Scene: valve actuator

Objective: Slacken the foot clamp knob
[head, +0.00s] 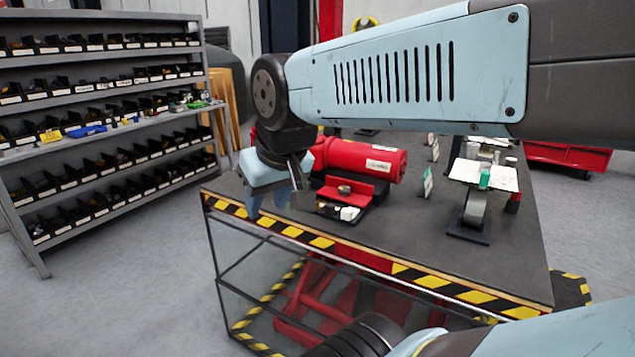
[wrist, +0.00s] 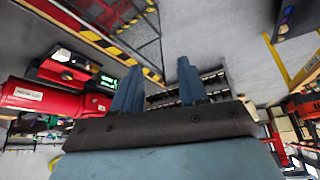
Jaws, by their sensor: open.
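A red cylindrical valve actuator (head: 365,160) lies on the dark bench, with a white label on its side. In front of it is a red bracket with a small brassy round part (head: 344,189); I cannot tell for certain whether this is the foot clamp knob. The red cylinder also shows at the left of the wrist view (wrist: 45,98), with the red bracket (wrist: 50,70) beyond it. My gripper (head: 256,204) hangs near the bench's left front corner, left of the bracket and apart from it. Its two blue fingers (wrist: 160,88) are spread with nothing between them.
The bench (head: 400,235) has a yellow-black striped edge. A stand with papers and a green item (head: 484,176) is at its right. Small upright cards (head: 427,182) stand between. Shelves of bins (head: 95,110) are at the left. The bench's front middle is clear.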

